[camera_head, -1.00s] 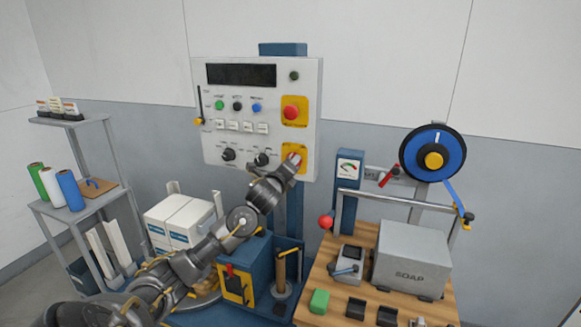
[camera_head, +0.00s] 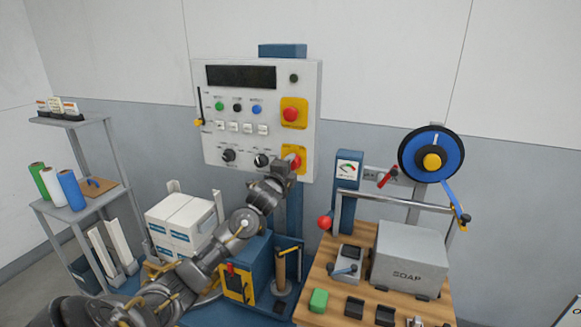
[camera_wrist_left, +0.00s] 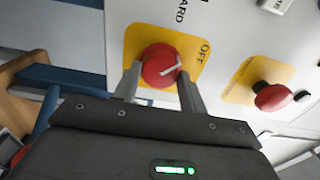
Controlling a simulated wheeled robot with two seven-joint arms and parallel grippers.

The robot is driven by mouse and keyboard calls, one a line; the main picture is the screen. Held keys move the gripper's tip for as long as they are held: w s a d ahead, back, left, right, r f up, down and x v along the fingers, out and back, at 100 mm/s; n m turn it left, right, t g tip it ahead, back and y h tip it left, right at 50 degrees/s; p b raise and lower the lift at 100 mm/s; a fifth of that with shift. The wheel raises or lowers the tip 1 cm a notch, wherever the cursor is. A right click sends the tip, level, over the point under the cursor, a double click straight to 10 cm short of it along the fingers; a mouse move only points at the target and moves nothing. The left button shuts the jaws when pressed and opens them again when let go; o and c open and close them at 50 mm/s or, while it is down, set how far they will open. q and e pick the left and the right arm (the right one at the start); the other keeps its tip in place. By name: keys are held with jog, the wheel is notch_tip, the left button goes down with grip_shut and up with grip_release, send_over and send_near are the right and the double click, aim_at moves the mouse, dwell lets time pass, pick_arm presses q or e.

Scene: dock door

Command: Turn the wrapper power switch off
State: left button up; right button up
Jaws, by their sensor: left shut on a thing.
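The power switch is a red rotary knob (camera_wrist_left: 161,66) on a yellow plate (camera_wrist_left: 133,40) in the left wrist view. The word OFF is printed beside it, and a white line marks the knob's face. My left gripper (camera_wrist_left: 160,80) has one finger on each side of the knob and is shut on it. In the head view the gripper (camera_head: 292,166) is at the lower right of the white control panel (camera_head: 215,150) and partly hides the knob (camera_head: 296,159). My right gripper is not in view.
A red emergency button (camera_head: 291,114) on its own yellow plate sits above the switch. Two black knobs (camera_head: 229,155) are to its left. A wooden bench with a grey SOAP box (camera_head: 410,258) stands at the right, and a shelf (camera_head: 75,211) at the left.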

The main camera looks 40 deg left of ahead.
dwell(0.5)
pick_arm(q)
jog(key=o, duration=1)
jog(key=shift+s, duration=0.1)
jog(key=b+v, duration=0.3)
jog(key=v, duration=0.7)
jog(key=shift+s+d+b, duration=0.15)
jog(key=shift+s+b, duration=0.15)
jog(key=shift+n, duration=0.3)
